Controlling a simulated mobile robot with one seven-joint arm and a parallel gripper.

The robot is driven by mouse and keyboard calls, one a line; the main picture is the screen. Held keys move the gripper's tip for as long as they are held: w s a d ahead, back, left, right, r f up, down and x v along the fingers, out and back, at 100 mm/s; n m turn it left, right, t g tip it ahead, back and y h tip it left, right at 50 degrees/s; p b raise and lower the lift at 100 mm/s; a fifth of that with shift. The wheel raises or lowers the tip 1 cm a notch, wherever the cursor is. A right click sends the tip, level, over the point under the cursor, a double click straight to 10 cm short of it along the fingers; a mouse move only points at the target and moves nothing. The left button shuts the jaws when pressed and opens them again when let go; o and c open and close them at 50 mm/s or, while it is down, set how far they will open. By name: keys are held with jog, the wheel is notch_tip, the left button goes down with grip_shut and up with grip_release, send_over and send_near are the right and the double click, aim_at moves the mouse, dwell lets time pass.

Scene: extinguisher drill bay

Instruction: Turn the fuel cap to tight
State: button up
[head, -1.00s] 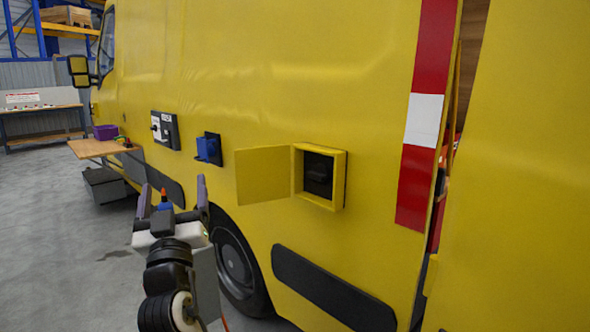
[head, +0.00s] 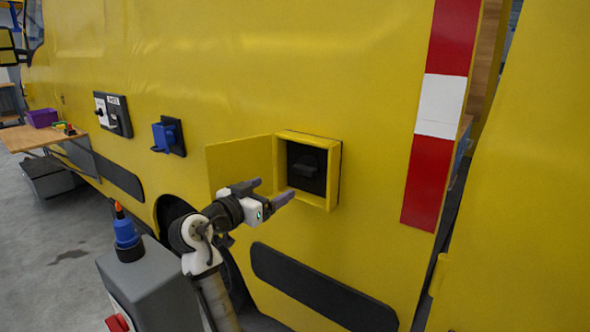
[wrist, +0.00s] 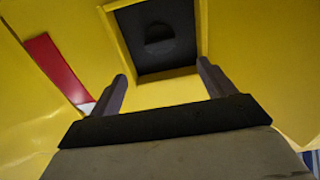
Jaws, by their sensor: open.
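The fuel cap (head: 305,170) is a black part with a raised grip, set in a dark recess inside a yellow box frame (head: 334,177) on the van's side. The box's yellow door (head: 228,163) stands open to the left. In the wrist view the cap (wrist: 159,38) shows as a dark round shape beyond the fingertips. My gripper (head: 276,190) is open and empty, just in front of and below left of the cap in the head view, apart from it. In the wrist view my gripper (wrist: 162,82) has its two fingers spread below the box opening. Any tight mark is too small to see.
A blue socket (head: 168,135) and a black-and-white switch panel (head: 113,114) are on the van wall to the left. A wooden shelf (head: 35,137) with a purple bin (head: 42,118) stands farther left. A red-and-white strip (head: 440,105) runs down the right. Grey floor is open at left.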

aim_at(302, 172)
jog(key=p+x, duration=0.3)
jog(key=x, duration=0.8)
jog(key=shift+r, duration=0.15)
jog(key=shift+x, duration=0.75)
jog(key=shift+c, duration=0.3)
jog(key=c, duration=0.9)
